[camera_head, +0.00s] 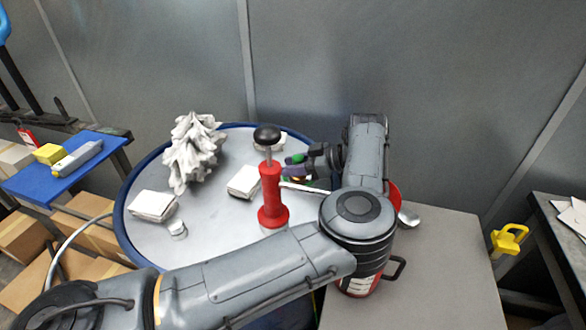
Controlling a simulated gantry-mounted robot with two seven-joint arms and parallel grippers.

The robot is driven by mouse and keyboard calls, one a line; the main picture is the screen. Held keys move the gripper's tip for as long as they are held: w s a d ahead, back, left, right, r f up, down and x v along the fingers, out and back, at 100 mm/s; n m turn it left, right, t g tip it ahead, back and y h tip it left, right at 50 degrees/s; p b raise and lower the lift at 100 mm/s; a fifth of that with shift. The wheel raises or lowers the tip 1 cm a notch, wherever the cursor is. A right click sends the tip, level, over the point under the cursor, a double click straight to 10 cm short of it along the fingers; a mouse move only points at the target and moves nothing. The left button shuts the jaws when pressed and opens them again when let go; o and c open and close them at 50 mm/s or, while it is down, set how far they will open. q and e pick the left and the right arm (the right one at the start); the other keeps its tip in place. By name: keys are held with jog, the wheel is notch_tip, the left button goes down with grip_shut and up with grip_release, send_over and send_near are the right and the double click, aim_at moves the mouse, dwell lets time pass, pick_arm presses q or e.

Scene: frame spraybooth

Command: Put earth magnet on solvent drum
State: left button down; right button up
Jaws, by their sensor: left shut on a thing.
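The round drum (215,243), with a grey top and a dark blue rim, stands in the middle and looks like the solvent drum. My left gripper (297,164) reaches in from the right over the drum's right part. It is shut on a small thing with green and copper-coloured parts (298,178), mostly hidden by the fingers. This may be the earth magnet; I cannot tell surely, nor whether it touches the drum top. A red tool with a black knob (272,195) stands upright on the drum, just left of the gripper. My right gripper is not in view.
A red can (358,285) stands partly behind my arm on a grey surface (440,270). A blue-topped stand (67,178) is at left.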

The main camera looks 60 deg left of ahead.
pick_arm(q)
jog(key=shift+f, duration=0.15)
jog(key=c, duration=0.7)
grip_release()
jog(key=shift+f, duration=0.1)
jog(key=shift+w+d+r, duration=0.2)
jog(key=shift+w+r, duration=0.05)
jog(key=shift+r, duration=0.05)
jog(key=p+v, duration=0.2)
jog(key=v, duration=0.9)
jog(key=shift+w+d+p, duration=0.1)
jog(key=shift+d+p, duration=0.05)
jog(key=shift+p, duration=0.25)
